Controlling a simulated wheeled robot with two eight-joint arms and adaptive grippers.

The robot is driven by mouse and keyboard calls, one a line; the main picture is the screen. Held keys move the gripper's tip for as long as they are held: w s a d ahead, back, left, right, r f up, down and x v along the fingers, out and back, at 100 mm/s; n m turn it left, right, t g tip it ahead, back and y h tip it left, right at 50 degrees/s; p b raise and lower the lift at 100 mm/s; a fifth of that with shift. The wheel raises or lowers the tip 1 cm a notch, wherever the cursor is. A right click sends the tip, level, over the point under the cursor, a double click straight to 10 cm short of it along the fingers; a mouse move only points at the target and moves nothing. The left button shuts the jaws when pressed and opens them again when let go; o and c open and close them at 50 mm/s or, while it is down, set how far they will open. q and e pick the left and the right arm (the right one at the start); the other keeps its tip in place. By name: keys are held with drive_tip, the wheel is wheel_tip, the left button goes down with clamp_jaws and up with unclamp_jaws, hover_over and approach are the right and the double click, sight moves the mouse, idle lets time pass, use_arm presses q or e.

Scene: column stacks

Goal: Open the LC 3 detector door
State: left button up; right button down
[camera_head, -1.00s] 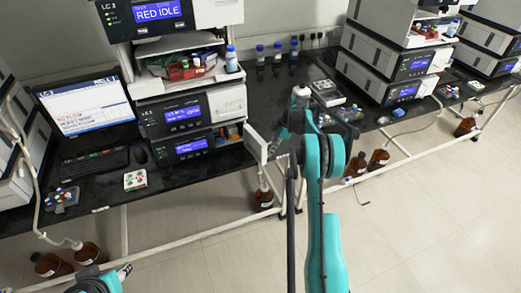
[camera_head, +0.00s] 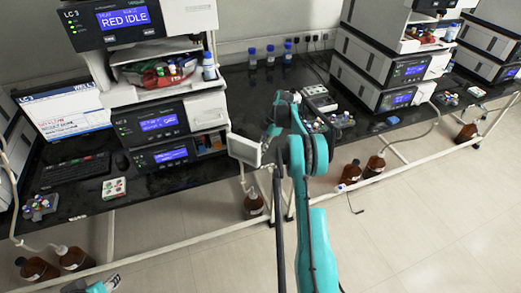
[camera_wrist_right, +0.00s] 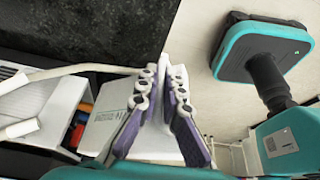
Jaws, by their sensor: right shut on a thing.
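The white door (camera_head: 244,150) of a lower module stands swung out from the stack's right front. The opening (camera_head: 209,141) beside it shows orange and blue parts, also seen in the right wrist view (camera_wrist_right: 76,128). My right gripper (camera_head: 266,150) is at the door's outer edge. In the wrist view its purple-and-white fingers (camera_wrist_right: 168,105) are shut on the white door (camera_wrist_right: 120,118). My left gripper (camera_head: 104,285) is at the bottom edge, mostly cut off, away from the stack.
The black bench (camera_head: 180,182) carries a keyboard (camera_head: 75,172), a card with coloured dots (camera_head: 114,188) and a vial rack (camera_head: 40,205). Blue-capped bottles (camera_head: 270,55) stand at the back. Brown bottles (camera_head: 253,204) stand below. Another stack (camera_head: 385,70) is to the right.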

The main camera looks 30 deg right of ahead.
drive_tip(key=shift+s+d, duration=0.15)
drive_tip(key=shift+d, duration=0.05)
drive_tip(key=c, duration=1.7)
unclamp_jaws()
drive_tip(key=shift+r, duration=0.25)
drive_tip(key=v, duration=1.1)
drive_tip(key=shift+d+r, duration=0.15)
drive_tip(key=shift+r, duration=0.1)
